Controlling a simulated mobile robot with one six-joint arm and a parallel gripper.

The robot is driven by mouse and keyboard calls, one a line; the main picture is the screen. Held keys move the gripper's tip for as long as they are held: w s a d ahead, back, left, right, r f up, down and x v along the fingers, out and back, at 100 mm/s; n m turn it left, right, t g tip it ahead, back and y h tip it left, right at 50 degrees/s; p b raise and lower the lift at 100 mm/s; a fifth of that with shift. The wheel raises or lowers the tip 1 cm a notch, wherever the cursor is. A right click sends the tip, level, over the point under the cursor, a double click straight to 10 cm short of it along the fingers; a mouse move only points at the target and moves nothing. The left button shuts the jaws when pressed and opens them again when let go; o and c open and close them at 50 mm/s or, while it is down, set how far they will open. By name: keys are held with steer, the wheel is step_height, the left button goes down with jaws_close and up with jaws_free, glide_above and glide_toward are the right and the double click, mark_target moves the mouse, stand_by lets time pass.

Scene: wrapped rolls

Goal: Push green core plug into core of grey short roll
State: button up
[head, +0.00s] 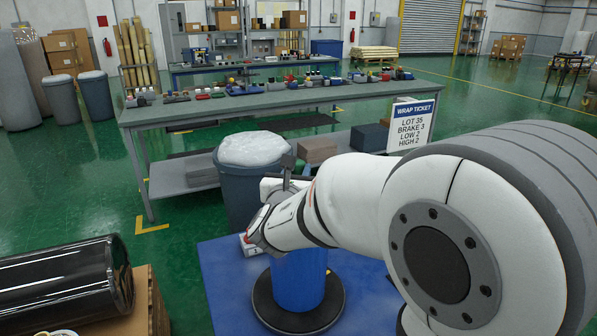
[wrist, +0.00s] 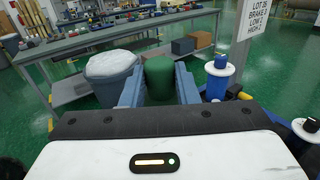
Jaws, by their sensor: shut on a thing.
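The green core plug (wrist: 159,78) is in the wrist view, upright between the two blue-grey fingers of my gripper (wrist: 159,88). The fingers are shut on its sides. Its lower end is hidden behind my wrist housing.
A blue cylinder (head: 298,282) stands on a black round base under my arm. A bin (head: 240,180) with a pale bulging top stands behind. A long workbench (head: 280,100) crosses behind it. A glossy black roll (head: 65,285) lies at left. A ticket sign (head: 411,125) stands right.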

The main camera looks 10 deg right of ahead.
steer(key=shift+f+b, duration=1.1)
steer(key=shift+b, duration=0.1)
stand_by(0.5)
steer(key=o, duration=1)
steer(key=v, duration=0.8)
steer(key=shift+d, duration=0.1)
